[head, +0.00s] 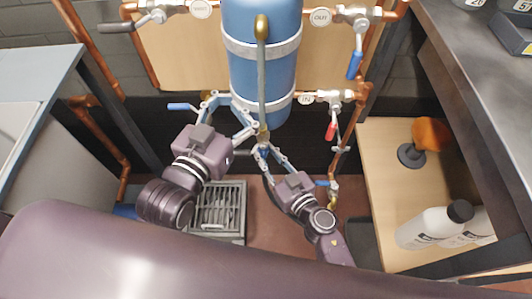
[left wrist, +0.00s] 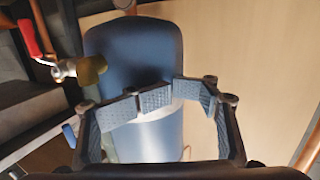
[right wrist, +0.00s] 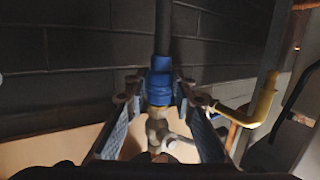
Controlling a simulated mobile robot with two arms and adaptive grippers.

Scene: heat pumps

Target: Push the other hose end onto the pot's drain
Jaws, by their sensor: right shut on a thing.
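The blue pot (head: 264,70) hangs upright in the middle of the head view. Its brass drain (head: 263,133) is at the bottom and also shows in the right wrist view (right wrist: 158,130). The blue hose end (right wrist: 160,82) sits between the fingers of my right gripper (right wrist: 160,100), in line with the drain and seemingly touching it; how far it is pushed on is hidden. The dark hose (right wrist: 163,30) runs from it. In the head view, my right gripper (head: 262,152) is just below the pot. My left gripper (left wrist: 172,95) is open beside the pot's lower part, fingers spread.
A red-handled valve (head: 331,130) and copper pipes stand right of the pot. A slatted grey grate (head: 217,210) lies on the floor below. A wooden shelf with white bottles (head: 432,226) and an orange-topped plunger (head: 430,135) is at the right. A bench (head: 35,80) stands at the left.

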